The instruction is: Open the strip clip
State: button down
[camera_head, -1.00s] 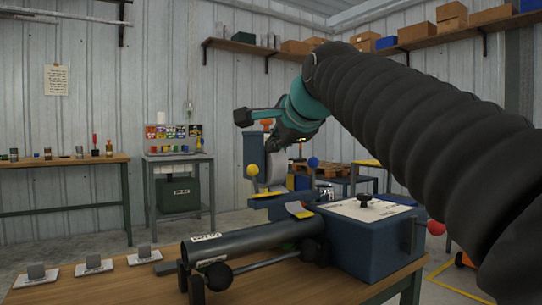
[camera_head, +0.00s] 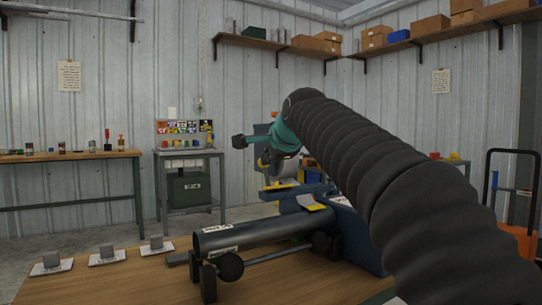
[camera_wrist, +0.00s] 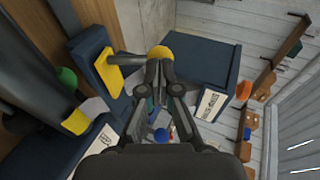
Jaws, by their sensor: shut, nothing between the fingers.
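A blue fixture on the wooden bench holds a dark pipe (camera_head: 250,235) lying level. Two grey pieces with yellow edges sit on its blue part, a nearer one (camera_head: 311,202) and a farther one (camera_head: 279,186); I cannot tell which belongs to the strip clip. In the wrist view a yellow ball knob (camera_wrist: 159,52) is right at my gripper (camera_wrist: 164,62); I cannot tell whether they touch. The fingers are shut with nothing between them. A yellow-faced piece (camera_wrist: 106,69) and a grey-and-yellow piece (camera_wrist: 88,114) lie left of the fingers. My arm hides much of the fixture.
A blue box (camera_wrist: 203,62) stands just right of my fingers. Several small pads (camera_head: 107,255) lie at the bench's left. A long table (camera_head: 70,157) and a small stand (camera_head: 188,153) are against the back wall. The front of the bench is bare wood.

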jog(key=shift+r, duration=0.15)
jog(key=shift+w+a+r+p, duration=0.1)
jog(key=shift+w+r+p, duration=0.1)
jog(key=shift+p, duration=0.85)
jog(key=g+p, duration=0.1)
jog(key=p, duration=0.3)
jog(key=shift+w+a+r+h, duration=0.25)
jog(key=shift+w+h, duration=0.05)
jog(key=shift+w+a+f+p, duration=0.15)
jog(key=shift+w+a+p, duration=0.25)
jog(key=shift+w+p, duration=0.3)
jog(key=shift+w+a+f, duration=0.1)
jog(key=shift+a+f, duration=0.05)
jog(key=shift+f, duration=0.15)
